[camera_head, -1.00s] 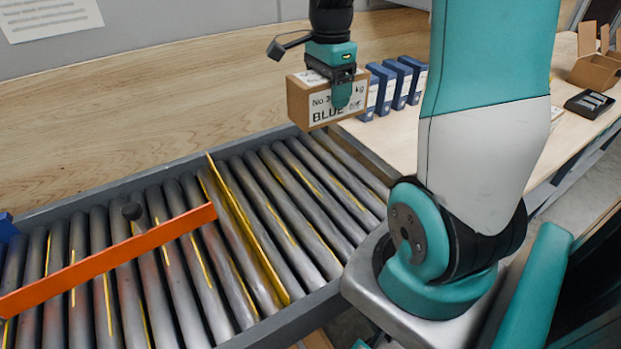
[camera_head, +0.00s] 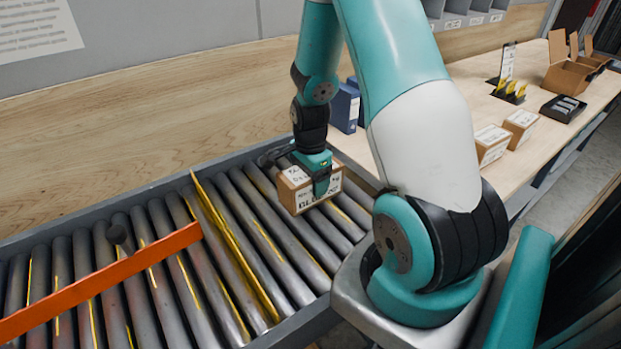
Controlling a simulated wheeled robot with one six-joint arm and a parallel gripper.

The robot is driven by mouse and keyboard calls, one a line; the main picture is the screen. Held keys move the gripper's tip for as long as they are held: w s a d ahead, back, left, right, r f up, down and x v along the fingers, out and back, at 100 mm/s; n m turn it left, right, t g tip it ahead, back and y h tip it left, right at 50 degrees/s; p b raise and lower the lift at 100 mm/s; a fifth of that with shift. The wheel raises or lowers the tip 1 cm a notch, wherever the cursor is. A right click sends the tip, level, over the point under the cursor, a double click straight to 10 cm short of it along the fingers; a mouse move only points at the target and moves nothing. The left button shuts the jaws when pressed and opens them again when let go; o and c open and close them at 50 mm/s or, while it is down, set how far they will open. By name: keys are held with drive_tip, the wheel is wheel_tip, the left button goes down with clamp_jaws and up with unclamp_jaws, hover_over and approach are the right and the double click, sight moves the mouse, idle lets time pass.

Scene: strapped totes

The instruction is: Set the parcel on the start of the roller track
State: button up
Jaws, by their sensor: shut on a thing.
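The parcel (camera_head: 296,196) is a small brown cardboard box with a white label on its side, partly covered by my gripper. My gripper (camera_head: 322,187) points down and is shut on the parcel. It holds the parcel over the right end of the roller track (camera_head: 245,237), which has grey rollers with yellow stripes. I cannot tell whether the parcel touches the rollers.
A yellow divider (camera_head: 235,246) crosses the track left of the parcel. An orange bar (camera_head: 104,281) lies across the rollers further left. The wooden table at right holds small boxes (camera_head: 491,144), blue binders (camera_head: 345,107) and a black tray (camera_head: 563,108). Rollers between divider and parcel are clear.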

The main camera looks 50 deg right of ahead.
drive_tip(key=shift+f, duration=0.25)
drive_tip(key=o, duration=1.1)
wheel_tip(320, 180, up, 12)
drive_tip(key=shift+f+b, duration=0.1)
drive_tip(key=shift+b, duration=0.2)
drive_tip(key=shift+a+r, duration=0.2)
drive_tip(key=shift+r, duration=0.1)
drive_tip(key=a+r+n+y, duration=0.1)
drive_tip(key=a+r+n, duration=0.3)
drive_tip(key=a+n, duration=0.55)
drive_tip(key=s+a+r+n+y, duration=0.1)
drive_tip(key=s+a+r+n, duration=0.2)
drive_tip(key=s+a+n, duration=0.4)
drive_tip(key=s+a+r+n+y, duration=0.2)
drive_tip(key=s+a+n, duration=0.5)
drive_tip(key=a+n, duration=0.4)
drive_tip(key=a+r, duration=0.1)
drive_tip(key=a, duration=0.1)
drive_tip(key=shift+a+r+n, duration=0.3)
drive_tip(key=shift+a+n, duration=0.05)
drive_tip(key=shift+a, duration=0.05)
